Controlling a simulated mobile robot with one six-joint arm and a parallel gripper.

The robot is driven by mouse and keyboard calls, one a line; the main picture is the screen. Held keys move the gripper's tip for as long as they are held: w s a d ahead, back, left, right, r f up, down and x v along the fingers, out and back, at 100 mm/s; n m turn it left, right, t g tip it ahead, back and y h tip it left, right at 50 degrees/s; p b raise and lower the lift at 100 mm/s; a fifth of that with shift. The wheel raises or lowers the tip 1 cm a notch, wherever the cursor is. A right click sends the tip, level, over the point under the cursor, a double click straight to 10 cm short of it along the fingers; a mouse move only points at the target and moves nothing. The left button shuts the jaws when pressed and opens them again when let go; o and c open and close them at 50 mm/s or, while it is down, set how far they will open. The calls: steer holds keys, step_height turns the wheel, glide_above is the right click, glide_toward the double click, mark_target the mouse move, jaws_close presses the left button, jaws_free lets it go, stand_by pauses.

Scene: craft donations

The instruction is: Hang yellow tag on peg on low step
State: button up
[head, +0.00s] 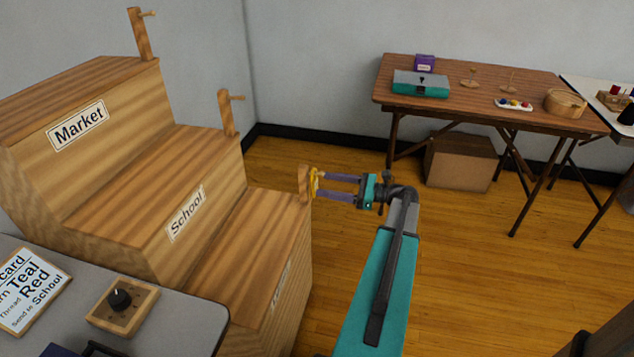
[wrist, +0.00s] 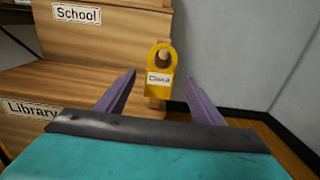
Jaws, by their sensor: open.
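The yellow tag (wrist: 158,66) hangs on the peg (wrist: 164,57) of the low step, with the peg's end showing through the tag's hole in the wrist view. The tag carries a small white label. In the head view the yellow tag (head: 314,182) is beside the low step's wooden post (head: 304,184). The low step (head: 262,238) is the lowest of the wooden steps; its label reads Library in the wrist view. My gripper (head: 323,184) is open, its purple fingers pointing at the tag. In the wrist view my gripper (wrist: 160,92) has its fingers apart, one on each side below the tag.
The School step (head: 170,190) and Market step (head: 90,90) rise to the left, each with a post and peg. A grey table (head: 190,330) with a dial box (head: 122,304) is at front left. A brown table (head: 470,95) stands at back right.

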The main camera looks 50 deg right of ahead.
steer(key=shift+v, duration=2.45)
